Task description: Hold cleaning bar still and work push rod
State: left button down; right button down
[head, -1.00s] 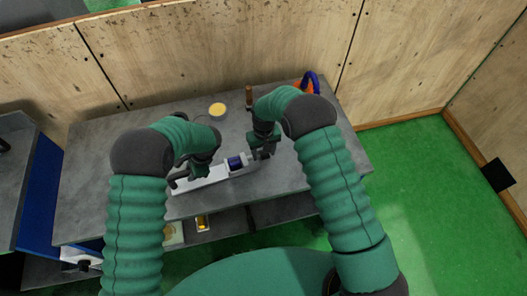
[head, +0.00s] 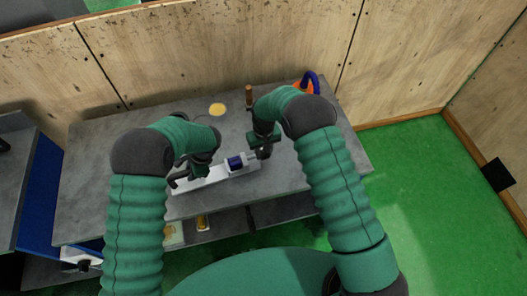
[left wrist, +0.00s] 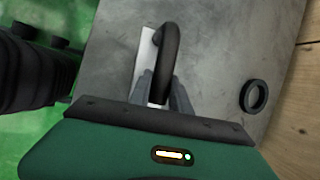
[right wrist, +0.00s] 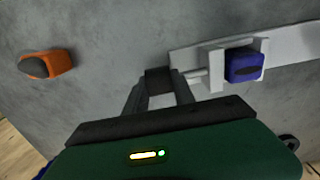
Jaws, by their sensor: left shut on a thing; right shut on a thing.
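The cleaning bar (head: 213,177) is a long white bar lying on the grey table, with a blue block (right wrist: 243,66) in a white bracket near its right end. My left gripper (left wrist: 162,92) is shut on the bar's black curved handle (left wrist: 169,48). The push rod (right wrist: 194,75) is a thin pale rod coming out of the bracket, ending in a dark block (right wrist: 158,80). My right gripper (right wrist: 157,92) is shut on that dark end. In the head view my left gripper (head: 180,180) is partly hidden by its arm, and my right gripper (head: 264,152) is at the bar's right end.
A yellow-topped round item (head: 217,109), a brown-handled tool (head: 249,96) and an orange and blue item (head: 309,84) stand at the table's back. A wooden wall (head: 220,55) is behind the table.

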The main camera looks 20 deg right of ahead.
dwell(0.8)
jog(key=shift+s+a, duration=0.15)
jog(key=shift+a, duration=1.7)
jog(key=c, duration=1)
grip_release()
jog(key=shift+c, duration=0.2)
jog(key=shift+d, duration=0.1)
